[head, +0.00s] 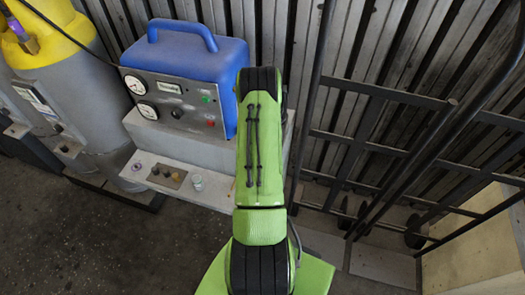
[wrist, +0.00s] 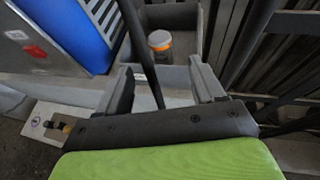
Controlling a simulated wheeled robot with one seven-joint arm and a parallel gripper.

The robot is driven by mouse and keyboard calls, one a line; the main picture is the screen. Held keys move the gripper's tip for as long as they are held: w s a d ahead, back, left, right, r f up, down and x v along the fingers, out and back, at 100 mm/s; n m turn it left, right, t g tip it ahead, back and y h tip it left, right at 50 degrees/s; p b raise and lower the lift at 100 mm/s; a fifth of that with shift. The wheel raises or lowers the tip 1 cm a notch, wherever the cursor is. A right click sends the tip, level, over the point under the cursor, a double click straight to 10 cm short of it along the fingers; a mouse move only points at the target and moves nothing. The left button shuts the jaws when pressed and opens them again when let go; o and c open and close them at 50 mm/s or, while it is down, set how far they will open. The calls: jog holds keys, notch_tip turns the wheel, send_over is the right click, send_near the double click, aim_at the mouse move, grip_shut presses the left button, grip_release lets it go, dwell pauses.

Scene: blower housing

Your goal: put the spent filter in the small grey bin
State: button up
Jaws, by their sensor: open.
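The small grey bin (wrist: 184,18) is at the top middle of the wrist view, beyond my fingers. A thin dark bar or hose crosses in front of the gap and partly covers the view. In the head view my green arm hides the gripper, the bin and the orange-topped cylinder.
A blue unit with gauges (head: 185,85) stands on a grey cabinet left of my arm. Its front ledge holds a plate with knobs (head: 168,175) and a small pale cylinder (head: 197,183). A dark hand truck (head: 385,135) stands right; grey tanks (head: 75,90) stand left.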

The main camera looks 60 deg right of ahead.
jog(key=w+a+r+n+t+y, duration=0.2)
jog(key=w+a+r+n+y, duration=0.1)
jog(key=w+a+r+n, duration=0.35)
jog(key=w+a+r+n+t+y, duration=0.1)
jog(key=w+a+r+n+y, duration=0.1)
jog(key=w+a+r+n, duration=0.45)
jog(key=w+a+r+n+y, duration=0.3)
jog(key=a+r+n, duration=0.3)
jog(key=n, duration=0.8)
jog(key=s+a+r+n+y, duration=0.1)
jog(key=s+a+r+n, duration=0.2)
jog(key=a+n, duration=0.25)
jog(key=s+a+r+n+y, duration=0.1)
jog(key=s+a+r+n, duration=0.15)
jog(key=a+n, duration=0.3)
jog(key=s+a+r+n+g+y, duration=0.2)
jog(key=s+a+n, duration=0.5)
jog(key=s+n, duration=0.4)
jog(key=shift+s+r+g, duration=0.25)
jog(key=shift+s+g, duration=0.15)
jog(key=shift+s, duration=0.3)
